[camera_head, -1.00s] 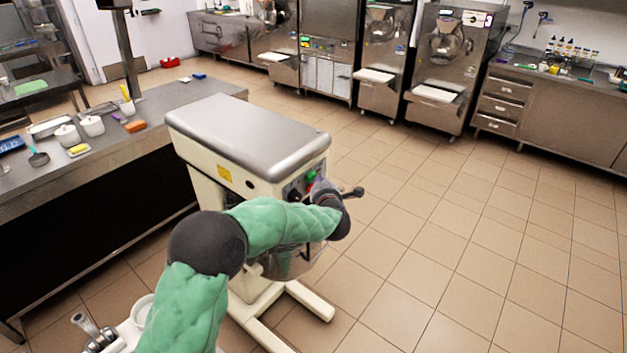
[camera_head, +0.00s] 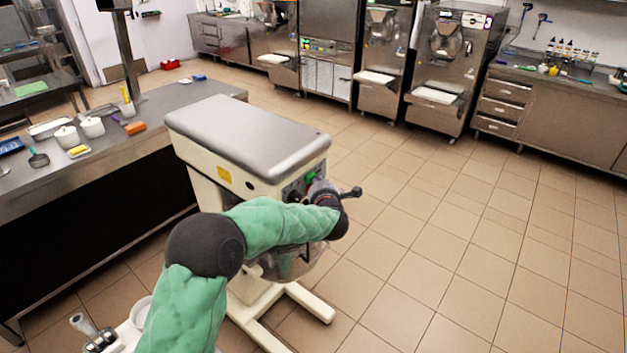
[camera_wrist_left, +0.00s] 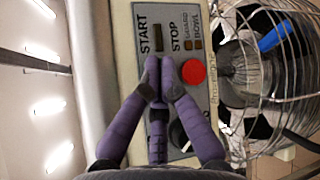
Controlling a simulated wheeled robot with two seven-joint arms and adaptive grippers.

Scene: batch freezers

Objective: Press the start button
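The cream mixer with a grey top (camera_head: 250,138) stands in the middle of the head view. Its control panel (camera_wrist_left: 178,35) shows in the wrist view, with START and STOP labels and a red button (camera_wrist_left: 193,71) under STOP. A green spot (camera_head: 310,177) shows on the panel in the head view. The start button cannot be made out in the wrist view; my fingers cover the area below START. My left gripper (camera_wrist_left: 158,80) has its purple fingertips together over that area, just left of the red button. Contact cannot be told. My right gripper is not in view.
A wire bowl guard (camera_wrist_left: 268,65) is right of the panel in the wrist view. A dark knob (camera_wrist_left: 180,133) lies beside my fingers. A steel worktable (camera_head: 160,102) with containers stands left of the mixer. The tiled floor (camera_head: 450,240) to the right is clear.

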